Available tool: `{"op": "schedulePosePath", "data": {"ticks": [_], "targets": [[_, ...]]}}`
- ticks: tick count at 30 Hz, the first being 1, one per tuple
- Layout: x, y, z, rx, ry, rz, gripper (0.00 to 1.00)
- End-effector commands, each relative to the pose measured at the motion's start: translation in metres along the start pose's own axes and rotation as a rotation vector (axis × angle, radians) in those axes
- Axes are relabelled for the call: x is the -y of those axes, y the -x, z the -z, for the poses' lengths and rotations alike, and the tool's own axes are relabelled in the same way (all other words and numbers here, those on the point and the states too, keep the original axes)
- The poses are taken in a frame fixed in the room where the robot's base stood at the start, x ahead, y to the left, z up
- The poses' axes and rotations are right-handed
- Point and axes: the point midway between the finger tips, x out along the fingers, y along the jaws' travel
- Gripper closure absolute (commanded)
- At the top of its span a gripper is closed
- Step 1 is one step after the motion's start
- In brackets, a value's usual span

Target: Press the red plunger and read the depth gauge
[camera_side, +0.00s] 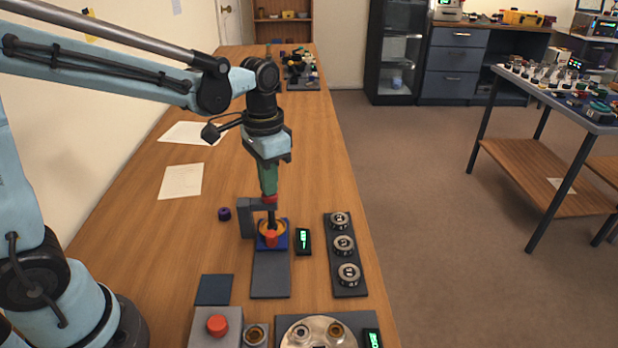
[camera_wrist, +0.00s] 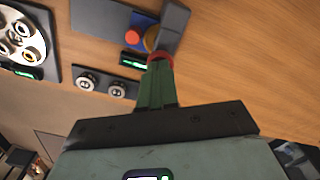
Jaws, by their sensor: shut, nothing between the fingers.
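My gripper (camera_side: 268,190) has green fingers pointing straight down, shut with nothing between them. Their tips meet the red plunger (camera_side: 269,199), a red cap on a dark shaft beside a grey bracket (camera_side: 246,218); whether they press on it I cannot tell. The shaft runs down to a gold ring on a blue block (camera_side: 285,242). In the wrist view the red plunger (camera_wrist: 160,56) shows as a rim around the tips of my gripper (camera_wrist: 159,66). The depth gauge (camera_side: 303,241) is a black box with a lit green display, also in the wrist view (camera_wrist: 134,60); its digits are too small to read.
A red knob (camera_side: 271,239) is at the front of the blue block. A dark strip with several lens rings (camera_side: 344,273) lies right of the gauge. A red button (camera_side: 217,325) and a round tray (camera_side: 319,332) are nearer the camera. The table's left side is mostly clear.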

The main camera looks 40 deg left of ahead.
Motion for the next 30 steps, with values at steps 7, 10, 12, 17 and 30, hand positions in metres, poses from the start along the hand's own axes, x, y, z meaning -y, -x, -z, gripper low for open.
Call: {"op": "schedulePosePath", "data": {"ticks": [7, 10, 12, 17, 30], "targets": [[0.000, 0.005, 0.000, -0.001, 0.000, 0.000, 1.00], [0.000, 0.013, 0.001, -0.001, 0.000, 0.000, 1.00], [0.000, 0.019, 0.001, -0.001, 0.000, 0.000, 1.00], [0.000, 0.032, 0.000, -0.001, 0.000, 0.000, 1.00], [0.000, 0.068, 0.000, 0.000, 0.000, 0.000, 1.00]]}}
